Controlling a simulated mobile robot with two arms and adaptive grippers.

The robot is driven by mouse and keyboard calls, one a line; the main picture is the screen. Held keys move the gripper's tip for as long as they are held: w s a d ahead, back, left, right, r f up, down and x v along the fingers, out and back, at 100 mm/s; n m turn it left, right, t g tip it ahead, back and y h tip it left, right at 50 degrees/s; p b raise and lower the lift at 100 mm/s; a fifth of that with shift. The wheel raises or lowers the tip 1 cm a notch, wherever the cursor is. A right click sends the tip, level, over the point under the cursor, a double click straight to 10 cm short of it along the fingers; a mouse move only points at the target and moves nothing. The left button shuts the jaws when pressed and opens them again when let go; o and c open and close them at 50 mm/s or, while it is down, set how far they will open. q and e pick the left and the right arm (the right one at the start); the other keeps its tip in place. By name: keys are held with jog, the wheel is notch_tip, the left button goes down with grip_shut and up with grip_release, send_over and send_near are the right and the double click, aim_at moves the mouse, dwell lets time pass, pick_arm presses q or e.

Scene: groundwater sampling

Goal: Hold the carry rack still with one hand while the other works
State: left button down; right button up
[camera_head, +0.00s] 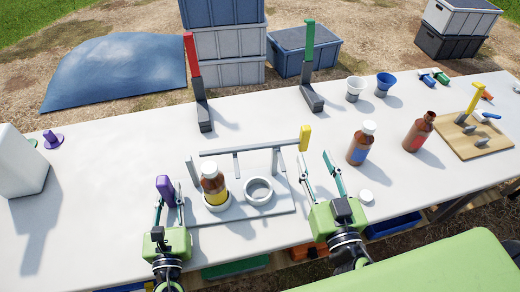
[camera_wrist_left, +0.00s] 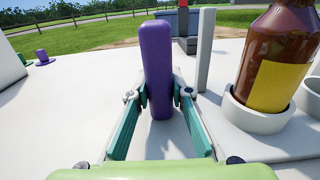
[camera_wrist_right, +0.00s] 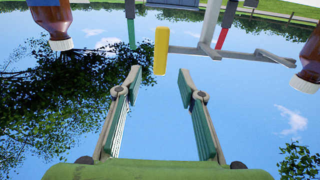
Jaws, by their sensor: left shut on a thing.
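The carry rack (camera_head: 240,210) is a grey plate with two white rings, a raised rail (camera_head: 235,151), a purple grip (camera_head: 166,190) at left and a yellow grip (camera_head: 305,137) at right. My left gripper (camera_head: 168,195) is shut on the purple grip, which stands upright between its fingers in the left wrist view (camera_wrist_left: 157,70). A brown bottle with a yellow label (camera_head: 214,186) stands in the left ring; the right ring (camera_head: 259,190) is empty. My right gripper (camera_head: 318,162) is open and empty just right of the rack; the yellow grip (camera_wrist_right: 161,50) lies beyond its fingers.
A blue-label bottle (camera_head: 360,146) and a red-label bottle (camera_head: 418,133) stand to the right. A loose white cap (camera_head: 366,196) lies beside my right gripper. Red (camera_head: 194,70) and green (camera_head: 308,60) stands are at the back edge. The table's left middle is clear.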

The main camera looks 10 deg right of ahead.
dwell(0.4)
pick_arm(q)
jog(key=c, duration=1.8)
grip_release()
jog(key=shift+o, duration=0.2)
